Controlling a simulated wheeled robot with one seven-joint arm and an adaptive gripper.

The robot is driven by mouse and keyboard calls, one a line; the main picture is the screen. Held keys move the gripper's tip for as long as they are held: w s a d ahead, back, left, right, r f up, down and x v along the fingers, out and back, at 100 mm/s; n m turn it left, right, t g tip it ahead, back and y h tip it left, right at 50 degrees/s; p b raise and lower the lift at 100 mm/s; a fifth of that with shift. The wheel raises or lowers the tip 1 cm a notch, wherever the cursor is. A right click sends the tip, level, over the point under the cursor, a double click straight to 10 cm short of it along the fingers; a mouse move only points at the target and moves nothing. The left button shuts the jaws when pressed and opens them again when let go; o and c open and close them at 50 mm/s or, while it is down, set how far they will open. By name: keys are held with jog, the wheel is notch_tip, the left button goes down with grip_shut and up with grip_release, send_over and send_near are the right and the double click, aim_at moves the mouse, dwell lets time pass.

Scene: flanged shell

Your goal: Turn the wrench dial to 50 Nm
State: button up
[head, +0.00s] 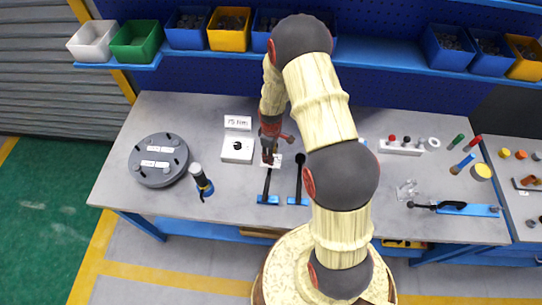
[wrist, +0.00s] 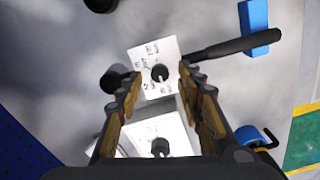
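The wrench (wrist: 228,48) has a black handle and round black head, with a white dial plate (wrist: 152,52) and a black knob (wrist: 160,73) between them. In the head view its handle (head: 267,184) runs toward the table's front edge into a blue rest. My gripper (wrist: 160,76) is open, its fingers apart on either side of the knob in the wrist view; contact cannot be told. In the head view my gripper (head: 268,158) is over the dial plate and partly hides it. The plate's markings are too small to read surely.
A white box (head: 237,150) with a black knob stands left of the wrench, behind it a sign (head: 238,123) reading 75 Nm. A second black tool (head: 299,178) lies close on the right.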

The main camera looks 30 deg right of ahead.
jog(key=shift+f, duration=0.8)
jog(key=c, duration=0.3)
grip_shut()
